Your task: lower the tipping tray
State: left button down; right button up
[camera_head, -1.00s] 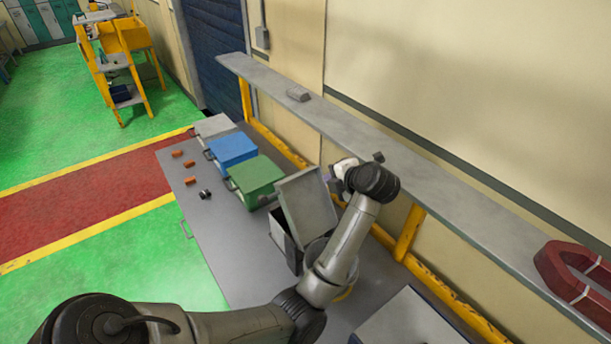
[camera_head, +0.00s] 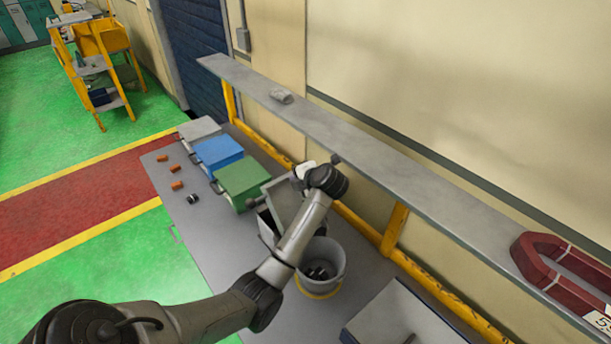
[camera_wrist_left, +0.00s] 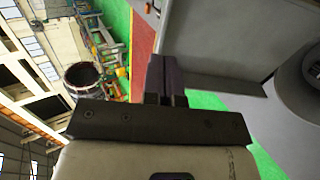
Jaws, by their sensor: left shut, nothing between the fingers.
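In the head view the white gripper body is at the tray's upper right edge, and the fingertips are hidden. My right gripper is not in view.
A grey bucket (camera_head: 322,262) with dark items stands right of the tray. Green (camera_head: 240,180), blue (camera_head: 218,152) and grey (camera_head: 198,129) boxes line the bench to the left. A shelf (camera_head: 400,160) runs along the wall above. The bench front left holds small orange parts (camera_head: 176,185).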

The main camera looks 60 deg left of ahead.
pick_arm(q)
jog(key=shift+p+x, duration=0.4)
jog(key=shift+x, duration=1.25)
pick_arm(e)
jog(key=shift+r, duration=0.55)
pick_arm(q)
jog(key=shift+w+f, duration=0.1)
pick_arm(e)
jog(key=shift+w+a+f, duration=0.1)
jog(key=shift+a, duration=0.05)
